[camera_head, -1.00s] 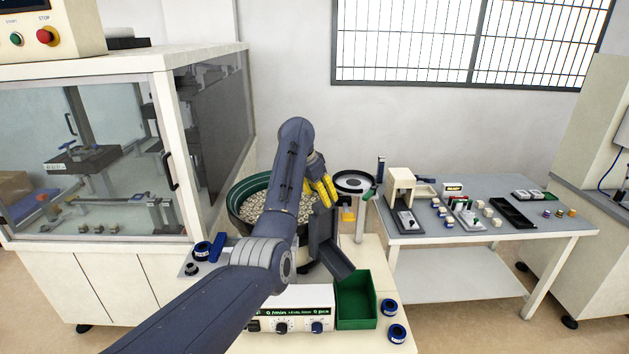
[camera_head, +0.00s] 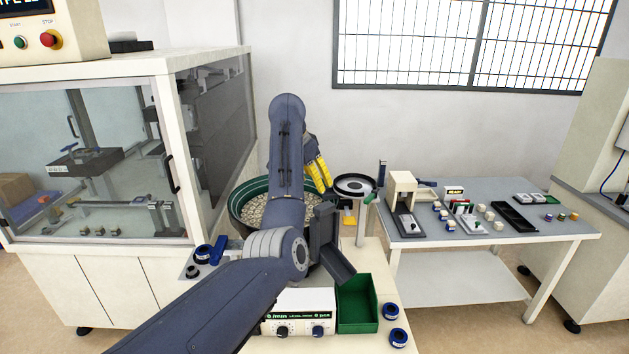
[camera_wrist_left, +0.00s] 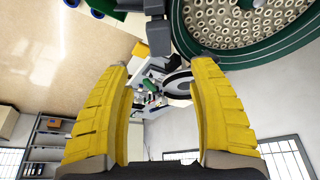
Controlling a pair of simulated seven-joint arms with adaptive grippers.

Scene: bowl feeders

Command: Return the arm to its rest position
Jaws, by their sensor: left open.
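My left arm comes in from the lower left in the head view and rises in front of the bowl feeder. My left gripper (camera_head: 322,172), with yellow fingers, is above the right side of the feeder bowl, its base partly hidden behind my arm. In the left wrist view the two yellow fingers (camera_wrist_left: 163,85) are spread apart with nothing between them. The green feeder bowl (camera_head: 237,205), full of small ring-shaped parts, also shows at the upper right of the wrist view (camera_wrist_left: 262,55). My right gripper is in neither view.
A grey chute (camera_head: 334,262) leads down to a green bin (camera_head: 358,312). A control box (camera_head: 297,311) stands in front of the feeder. A glass-walled machine (camera_head: 85,150) is on the left. A grey table (camera_head: 455,240) with fixtures and small parts is on the right.

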